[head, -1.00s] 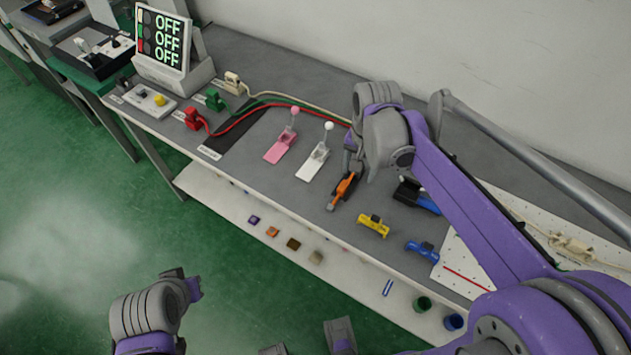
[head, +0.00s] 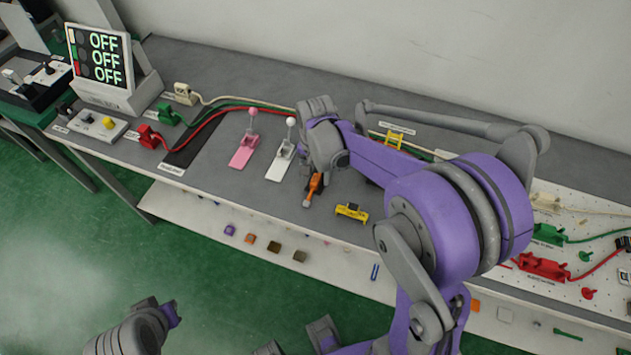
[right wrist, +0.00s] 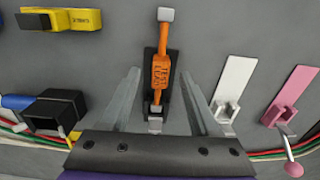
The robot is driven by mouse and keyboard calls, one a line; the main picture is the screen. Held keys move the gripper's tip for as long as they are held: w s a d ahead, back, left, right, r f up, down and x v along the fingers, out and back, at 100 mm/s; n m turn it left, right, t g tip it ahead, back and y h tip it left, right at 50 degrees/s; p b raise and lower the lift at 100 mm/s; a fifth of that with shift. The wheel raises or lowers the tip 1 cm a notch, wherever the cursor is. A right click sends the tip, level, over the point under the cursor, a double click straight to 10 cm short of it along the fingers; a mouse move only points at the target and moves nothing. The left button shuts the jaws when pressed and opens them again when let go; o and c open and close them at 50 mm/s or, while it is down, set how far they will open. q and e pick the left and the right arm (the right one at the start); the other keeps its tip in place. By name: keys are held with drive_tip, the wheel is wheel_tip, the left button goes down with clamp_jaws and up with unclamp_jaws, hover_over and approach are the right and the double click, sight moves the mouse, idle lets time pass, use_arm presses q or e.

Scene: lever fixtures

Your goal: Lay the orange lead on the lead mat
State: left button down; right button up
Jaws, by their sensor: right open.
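The orange lead (head: 314,188) lies on the bench to the right of the white lever; its far end is hidden by my right wrist. In the right wrist view the orange lead (right wrist: 161,70) runs lengthwise between the two fingers of my right gripper (right wrist: 160,76), over a black piece. The gripper is open, with gaps on both sides of the lead. In the head view my right gripper (head: 319,172) is mostly hidden.
A pink lever (head: 244,150) and a white lever (head: 281,163) stand between mat and lead. A yellow piece (head: 352,212) is to the right. Red and green cables cross the strip's far end from a red plug (head: 149,138) and a green plug (head: 168,115). The display (head: 99,57) reads OFF.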

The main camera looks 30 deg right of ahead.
drive_tip(key=shift+f, duration=0.9)
drive_tip(key=shift+c, duration=0.3)
clamp_jaws()
